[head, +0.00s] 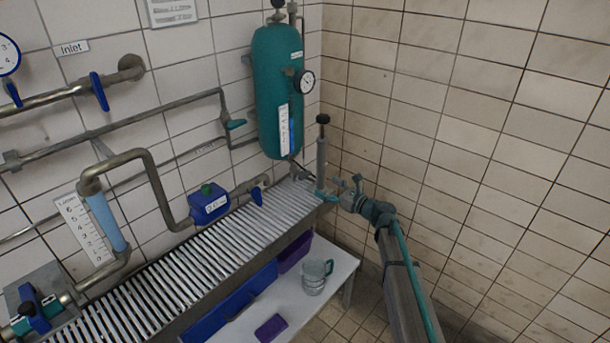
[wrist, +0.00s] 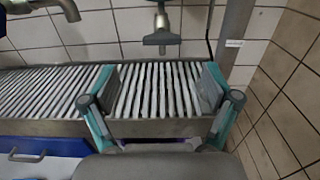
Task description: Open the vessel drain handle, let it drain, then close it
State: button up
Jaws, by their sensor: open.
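The teal vessel (head: 278,85) hangs on the tiled wall, with a white level scale on its front. In the wrist view, a grey T-shaped drain handle (wrist: 162,39) hangs under a vertical pipe, its bar lying crosswise. In the head view the handle is too small to make out clearly below the vessel. My gripper (head: 328,189) is below and right of the vessel, over the right end of the slatted grate. In the wrist view my gripper (wrist: 158,88) is open and empty. The handle shows beyond and above the gap between the fingers, apart from both.
The slatted grate (head: 165,284) runs along the wall. A grey upright post (head: 322,150) stands close to my gripper, near the corner. A jug (head: 315,277) stands on a white bench below. Pipes and a blue meter (head: 209,205) are on the left.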

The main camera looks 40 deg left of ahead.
aim_at(305, 175)
jog(key=a+p, duration=0.1)
jog(key=a, duration=0.4)
jog(key=a+p, duration=0.1)
jog(key=a, duration=0.4)
jog(key=shift+w+a+f, duration=0.1)
jog(key=shift+w+a, duration=0.1)
jog(key=shift+a, duration=0.15)
jog(key=c, duration=1.2)
jog(key=shift+o, duration=0.2)
